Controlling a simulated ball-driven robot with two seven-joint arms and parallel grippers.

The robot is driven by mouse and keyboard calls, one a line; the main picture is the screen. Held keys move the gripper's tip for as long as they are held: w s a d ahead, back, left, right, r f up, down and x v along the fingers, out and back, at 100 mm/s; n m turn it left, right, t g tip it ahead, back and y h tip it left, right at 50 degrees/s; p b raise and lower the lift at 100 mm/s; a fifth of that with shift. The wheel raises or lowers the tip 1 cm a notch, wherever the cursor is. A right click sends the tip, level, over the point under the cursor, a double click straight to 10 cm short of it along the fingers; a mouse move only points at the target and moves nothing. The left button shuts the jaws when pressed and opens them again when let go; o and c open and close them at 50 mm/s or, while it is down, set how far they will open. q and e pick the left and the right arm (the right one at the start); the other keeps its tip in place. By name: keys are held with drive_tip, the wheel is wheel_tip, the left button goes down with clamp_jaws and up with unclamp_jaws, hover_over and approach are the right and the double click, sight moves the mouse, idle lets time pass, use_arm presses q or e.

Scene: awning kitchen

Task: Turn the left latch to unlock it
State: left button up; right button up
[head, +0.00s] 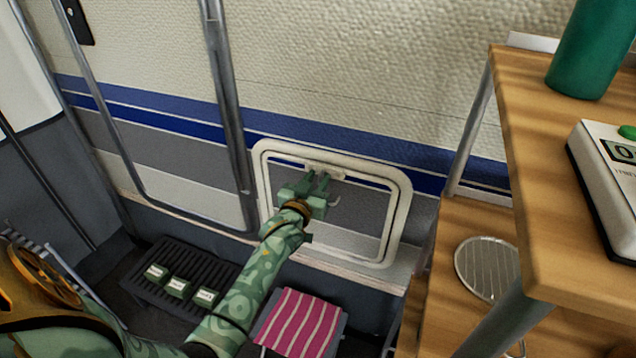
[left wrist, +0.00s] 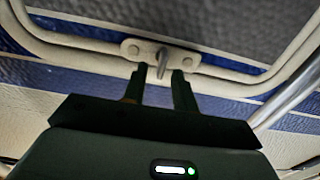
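A white-framed hatch (head: 397,215) is set low in the caravan wall. A pale latch plate (head: 338,174) sits at its upper edge. In the left wrist view the latch plate (left wrist: 187,58) has two round screw heads and a small grey lever (left wrist: 162,57) in the middle. My left gripper (head: 316,180) reaches up to the plate from below. In the left wrist view the left gripper (left wrist: 161,70) has its fingers apart, with the lever between the tips. I cannot tell if either finger touches it. No second latch shows clearly. My right gripper is out of view.
A wooden shelf unit (head: 540,150) at the right holds a green container (head: 592,50), a scale (head: 612,180) and a round ribbed plate (head: 487,267). Below are a dark crate (head: 205,258) with small labelled boxes and a pink striped stool (head: 303,322). A grey vertical bar (head: 226,90) stands left of the hatch.

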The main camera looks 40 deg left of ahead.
use_arm(q)
drive_tip(key=shift+w, duration=0.1)
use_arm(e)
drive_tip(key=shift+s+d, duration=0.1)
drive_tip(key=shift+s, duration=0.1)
use_arm(q)
clamp_jaws()
drive_tip(key=shift+r, duration=0.1)
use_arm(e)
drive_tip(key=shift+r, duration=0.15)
